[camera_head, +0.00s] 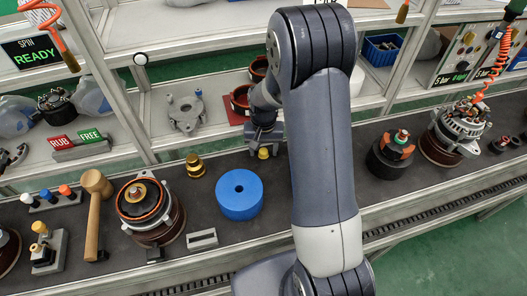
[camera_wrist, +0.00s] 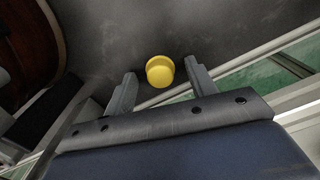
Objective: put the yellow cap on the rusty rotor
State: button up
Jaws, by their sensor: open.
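The yellow cap (camera_head: 263,153) is a small round piece at the back of the dark bench, right below my gripper (camera_head: 264,143). In the wrist view the yellow cap (camera_wrist: 160,70) lies in line with the gap between my two fingertips, with space on both sides. My gripper is open and holds nothing. A rotor with rust-orange claws (camera_head: 400,152) sits in a black round holder to the right of my arm, with a small green and red top; it looks like the rusty rotor. Whether the cap touches the bench is hard to tell.
A blue ring (camera_head: 240,194) and a brass part (camera_head: 195,165) stand left of my gripper. A copper-wound unit (camera_head: 143,202), a mallet (camera_head: 94,205) and a cap rack (camera_head: 50,198) are farther left. An alternator (camera_head: 460,125) stands beyond the rotor. Shelf posts rise behind.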

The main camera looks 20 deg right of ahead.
jog(key=c, duration=1)
jog(key=shift+c, duration=0.2)
jog(key=shift+r, duration=0.15)
